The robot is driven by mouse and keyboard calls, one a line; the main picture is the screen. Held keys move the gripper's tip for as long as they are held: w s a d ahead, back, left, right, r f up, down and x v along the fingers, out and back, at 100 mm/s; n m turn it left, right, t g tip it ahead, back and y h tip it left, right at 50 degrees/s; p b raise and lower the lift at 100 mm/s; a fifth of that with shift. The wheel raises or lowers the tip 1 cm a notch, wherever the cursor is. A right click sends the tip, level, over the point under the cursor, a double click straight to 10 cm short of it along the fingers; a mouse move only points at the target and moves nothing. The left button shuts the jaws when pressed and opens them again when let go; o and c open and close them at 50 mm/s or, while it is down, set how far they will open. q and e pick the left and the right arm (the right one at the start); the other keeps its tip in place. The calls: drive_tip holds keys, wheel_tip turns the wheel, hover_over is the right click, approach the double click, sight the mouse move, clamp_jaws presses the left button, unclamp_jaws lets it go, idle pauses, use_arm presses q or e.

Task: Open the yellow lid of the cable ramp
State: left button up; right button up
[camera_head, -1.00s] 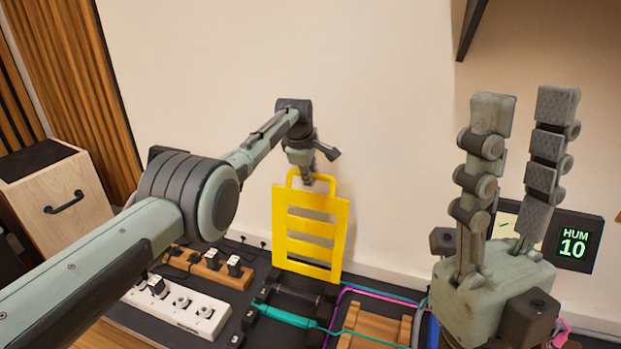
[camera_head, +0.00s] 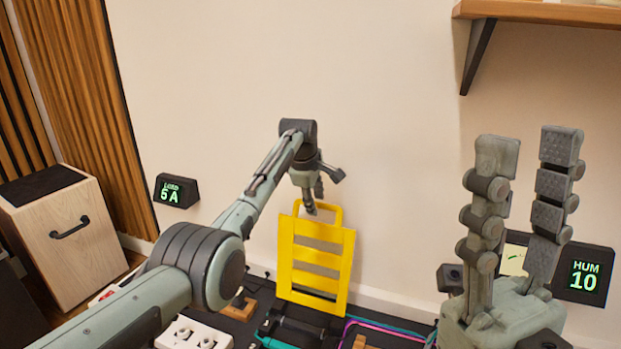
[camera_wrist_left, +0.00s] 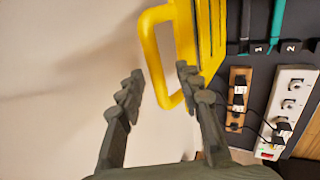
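The yellow lid (camera_head: 316,264) stands steeply upright from the black board in the head view, with slots across it and a handle loop at its top. The handle (camera_wrist_left: 152,62) also shows in the left wrist view. My left gripper (camera_head: 313,209) is at the top of the lid, beside the handle. In the left wrist view its two fingers (camera_wrist_left: 160,75) are apart, with part of the handle loop between them. Whether they touch it cannot be told. My right gripper (camera_head: 530,150) is open and empty, fingers pointing up, at the right. The ramp's base is mostly out of sight.
The wall (camera_head: 390,120) rises behind the lid. A white power strip (camera_head: 195,333) and a wooden block with plugs (camera_wrist_left: 238,98) lie left of the lid. A shelf (camera_head: 540,11) is high right.

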use_arm(q)
drive_tip(key=v, duration=0.9)
drive_tip(key=shift+r, duration=0.25)
drive_tip(key=shift+d, duration=0.1)
